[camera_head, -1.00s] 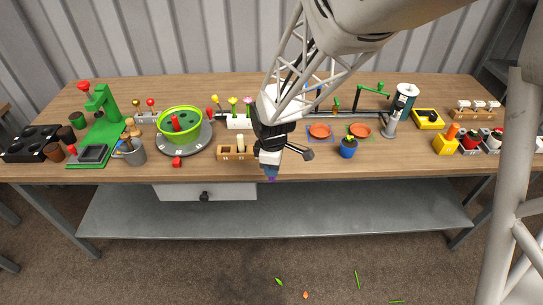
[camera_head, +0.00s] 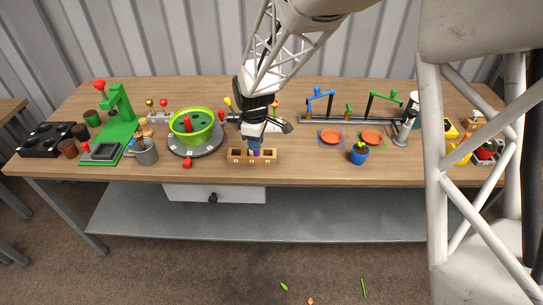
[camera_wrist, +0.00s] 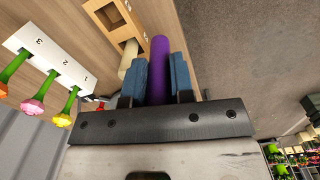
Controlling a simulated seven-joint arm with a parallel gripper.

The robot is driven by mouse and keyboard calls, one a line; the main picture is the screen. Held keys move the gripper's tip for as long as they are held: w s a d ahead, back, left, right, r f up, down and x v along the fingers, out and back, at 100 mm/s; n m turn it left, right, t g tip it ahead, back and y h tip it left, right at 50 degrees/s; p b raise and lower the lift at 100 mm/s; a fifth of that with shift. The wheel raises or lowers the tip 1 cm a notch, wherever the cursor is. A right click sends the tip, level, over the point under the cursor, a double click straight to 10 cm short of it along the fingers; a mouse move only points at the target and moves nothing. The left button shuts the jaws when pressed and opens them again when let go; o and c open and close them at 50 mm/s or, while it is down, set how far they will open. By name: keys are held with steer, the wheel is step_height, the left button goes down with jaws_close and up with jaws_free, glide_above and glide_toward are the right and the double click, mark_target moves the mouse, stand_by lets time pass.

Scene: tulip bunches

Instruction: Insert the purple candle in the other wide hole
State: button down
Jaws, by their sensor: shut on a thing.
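My gripper (camera_head: 255,144) points down and is shut on the purple candle (camera_wrist: 158,65), which stands between the blue finger pads in the wrist view. In the head view the purple candle (camera_head: 256,153) shows as a small patch under the fingers, at the wooden block (camera_head: 236,159). In the wrist view the block (camera_wrist: 138,20) has an empty square hole, and a cream candle (camera_wrist: 130,58) stands at its nearer end. The purple candle overlaps the block's edge there. I cannot tell whether its tip is in a hole.
A green pot (camera_head: 191,124) on a grey round base stands left of the block. A white numbered flower holder (camera_wrist: 40,50) is behind it. A blue pot (camera_head: 358,157) stands to the right, with clear table between it and the block.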

steer(key=w+a+r, duration=0.4)
steer(key=w+a, duration=0.8)
steer(key=a, duration=0.1)
glide_toward(194, 111)
steer(key=shift+s+d+r, duration=0.3)
steer(key=shift+s+r, duration=0.35)
steer(key=shift+s, duration=0.1)
steer(key=shift+s+d+r, duration=0.25)
steer(key=shift+s+r, duration=0.4)
steer(key=shift+s, duration=0.1)
steer(key=shift+f, duration=0.2)
steer(key=shift+f, duration=2.7)
steer(key=shift+f, duration=2.4)
steer(key=c, duration=0.9)
jaws_free()
